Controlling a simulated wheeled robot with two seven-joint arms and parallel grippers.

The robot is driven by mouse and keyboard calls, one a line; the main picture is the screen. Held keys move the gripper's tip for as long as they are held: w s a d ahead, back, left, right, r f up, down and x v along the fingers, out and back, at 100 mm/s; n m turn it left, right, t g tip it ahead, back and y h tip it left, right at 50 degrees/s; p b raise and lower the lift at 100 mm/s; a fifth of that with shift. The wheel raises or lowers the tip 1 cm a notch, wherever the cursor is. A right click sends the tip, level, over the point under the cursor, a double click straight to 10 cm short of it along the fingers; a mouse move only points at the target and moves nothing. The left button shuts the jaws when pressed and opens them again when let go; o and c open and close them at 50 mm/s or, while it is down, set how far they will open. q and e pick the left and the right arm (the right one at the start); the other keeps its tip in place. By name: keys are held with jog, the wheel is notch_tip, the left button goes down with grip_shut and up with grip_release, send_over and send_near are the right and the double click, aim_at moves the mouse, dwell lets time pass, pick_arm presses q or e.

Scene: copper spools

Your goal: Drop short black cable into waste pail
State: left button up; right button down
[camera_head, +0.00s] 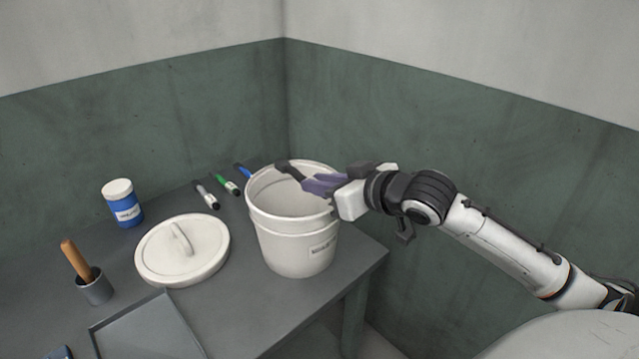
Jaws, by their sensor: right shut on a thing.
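The waste pail (285,250) is a white bucket standing open near the table's right end. My right gripper (312,186) reaches in from the right, over the pail's rim. It is shut on the short black cable (286,167), a dark piece that sticks out past the fingertips above the pail's opening. I cannot tell how far the cable is below or above the rim. My left gripper is not in view.
A round white lid (160,254) lies left of the pail. A blue jar (124,212), a cup (95,289) with a wooden handle, several markers (226,184) and a grey tray (110,322) share the table (255,315). Green walls close the corner behind.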

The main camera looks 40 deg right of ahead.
jog(key=c, duration=1.6)
grip_release()
jog(key=shift+s, duration=0.1)
jog(key=p+v, duration=0.1)
jog(key=v, duration=0.9)
